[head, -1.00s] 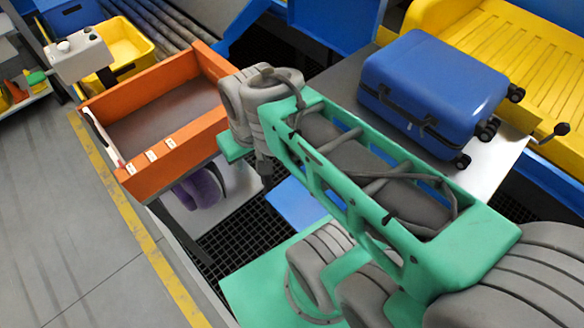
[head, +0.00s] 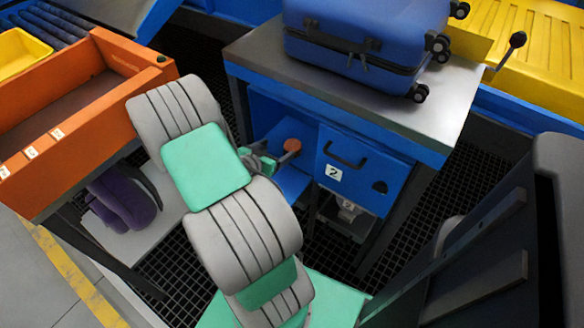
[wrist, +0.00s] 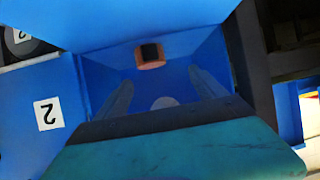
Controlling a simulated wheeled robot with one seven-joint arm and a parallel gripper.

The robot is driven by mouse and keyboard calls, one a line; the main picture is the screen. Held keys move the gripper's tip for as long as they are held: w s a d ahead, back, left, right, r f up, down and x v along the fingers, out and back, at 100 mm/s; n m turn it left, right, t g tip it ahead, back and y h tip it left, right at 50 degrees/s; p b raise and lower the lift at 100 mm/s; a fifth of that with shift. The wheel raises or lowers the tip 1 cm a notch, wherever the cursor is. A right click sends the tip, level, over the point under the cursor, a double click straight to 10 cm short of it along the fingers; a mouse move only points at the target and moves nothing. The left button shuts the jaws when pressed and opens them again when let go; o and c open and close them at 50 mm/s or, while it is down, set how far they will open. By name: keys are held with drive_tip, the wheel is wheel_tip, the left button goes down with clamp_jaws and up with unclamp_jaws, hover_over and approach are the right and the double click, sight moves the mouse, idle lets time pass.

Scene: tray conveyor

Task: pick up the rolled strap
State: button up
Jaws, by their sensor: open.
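The rolled strap (wrist: 150,56), a small orange-brown roll with a dark band, sits inside an open blue compartment (wrist: 100,75) in the wrist view. In the head view the strap (head: 292,146) shows as a reddish-brown round end at the blue cabinet's open bay. My gripper (wrist: 160,78) is open, with its two grey fingers apart and pointing into the compartment. The strap is ahead of the fingertips, roughly between them, and I see no contact. In the head view my arm hides most of the gripper.
A blue drawer (head: 365,165) labelled 2 is beside the open bay. A blue suitcase (head: 365,35) lies on the metal tabletop (head: 262,50) above. An orange tray (head: 110,60) stands left, with a purple cushion (head: 125,200) on a low shelf. A black lever (head: 516,40) sticks up at right.

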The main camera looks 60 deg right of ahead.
sight(293, 145)
drive_tip(key=shift+s+d+f+h, duration=0.5)
drive_tip(key=shift+s+d+f, duration=0.5)
drive_tip(key=shift+d+f, duration=0.2)
drive_tip(key=b+x, duration=0.1)
drive_tip(key=x, duration=0.5)
drive_tip(key=shift+d+f, duration=0.2)
drive_tip(key=c, duration=1.5)
drive_tip(key=shift+o, duration=0.2)
drive_tip(key=shift+r, duration=0.15)
